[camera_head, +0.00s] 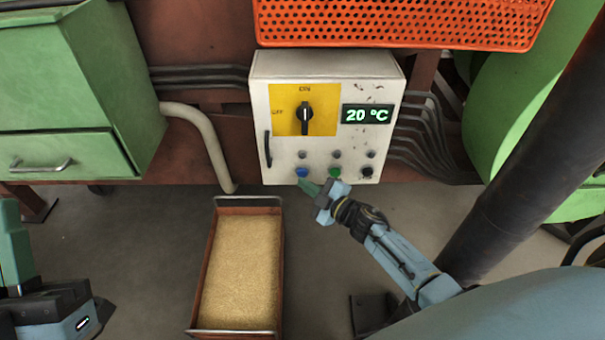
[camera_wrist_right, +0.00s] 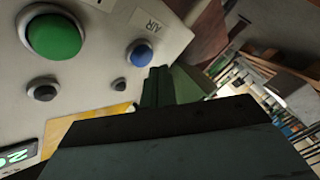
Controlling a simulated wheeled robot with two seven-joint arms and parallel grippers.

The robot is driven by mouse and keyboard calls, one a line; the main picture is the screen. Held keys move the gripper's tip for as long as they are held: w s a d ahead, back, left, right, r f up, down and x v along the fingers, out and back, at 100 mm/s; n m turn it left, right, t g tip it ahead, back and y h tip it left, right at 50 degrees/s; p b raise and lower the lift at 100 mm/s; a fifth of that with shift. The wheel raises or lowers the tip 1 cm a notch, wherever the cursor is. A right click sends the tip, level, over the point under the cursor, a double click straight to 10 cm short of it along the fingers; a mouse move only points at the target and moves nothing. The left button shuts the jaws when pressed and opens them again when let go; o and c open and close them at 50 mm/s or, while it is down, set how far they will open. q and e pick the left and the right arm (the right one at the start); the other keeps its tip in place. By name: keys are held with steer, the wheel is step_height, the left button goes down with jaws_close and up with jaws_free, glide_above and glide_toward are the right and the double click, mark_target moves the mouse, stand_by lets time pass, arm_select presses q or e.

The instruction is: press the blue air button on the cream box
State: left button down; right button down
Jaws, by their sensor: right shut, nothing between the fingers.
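The cream box (camera_head: 285,125) hangs upright in the middle of the head view. The blue air button (camera_head: 302,171) is at the left of its bottom row. In the right wrist view the blue button (camera_wrist_right: 140,54) sits beside an "AIR" label. My right gripper (camera_head: 308,187) is shut and empty, its green fingertips just below and right of the blue button. In the right wrist view the fingertips (camera_wrist_right: 158,77) lie close beside the button; I cannot tell whether they touch it. My left gripper (camera_head: 14,255) is at the lower left edge, far from the box.
A green button (camera_head: 335,173) and a black button (camera_head: 367,172) share the row. A rotary switch (camera_head: 305,117) points to ON, and the display (camera_head: 367,115) reads 20 °C. A sand-filled tray (camera_head: 284,262) stands below. A dark post (camera_head: 520,170) slants at right.

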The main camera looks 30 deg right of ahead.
steer(key=shift+s+a+p, duration=0.35)
steer(key=shift+s, duration=0.4)
steer(key=shift+s+a+p, duration=0.35)
steer(key=shift+s+a, duration=0.05)
steer(key=shift+s, duration=0.35)
steer(key=shift+s+a+p, duration=0.35)
steer(key=shift+s, duration=0.4)
